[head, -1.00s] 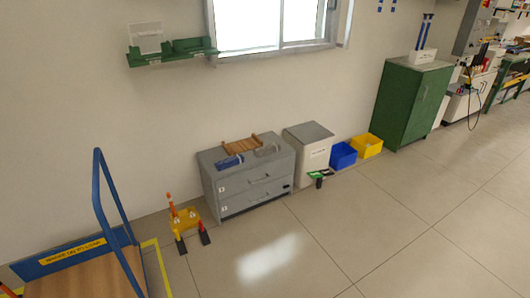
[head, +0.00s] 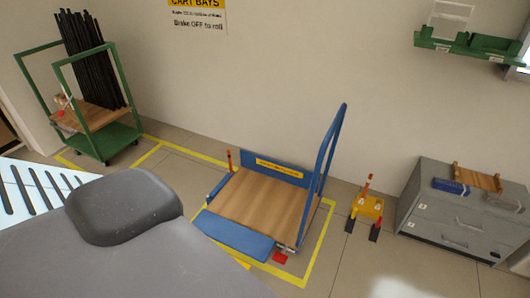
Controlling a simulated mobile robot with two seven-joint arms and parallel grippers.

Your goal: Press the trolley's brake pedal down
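A blue trolley with a wooden deck (head: 250,198) stands in a yellow-marked floor bay, right of the middle in the head view. Its tall blue push handle (head: 323,160) rises at its right end. A small red pedal (head: 280,257) shows low at the trolley's near right corner, close to the floor. It is too small to tell whether it is up or down. Neither of my grippers is in view.
A green cart (head: 122,139) with black rods stands at the left wall. A yellow stand (head: 369,206) and a grey drawer cabinet (head: 446,224) are to the right. Open floor lies between trolley and stand. A large grey shape blocks the lower left.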

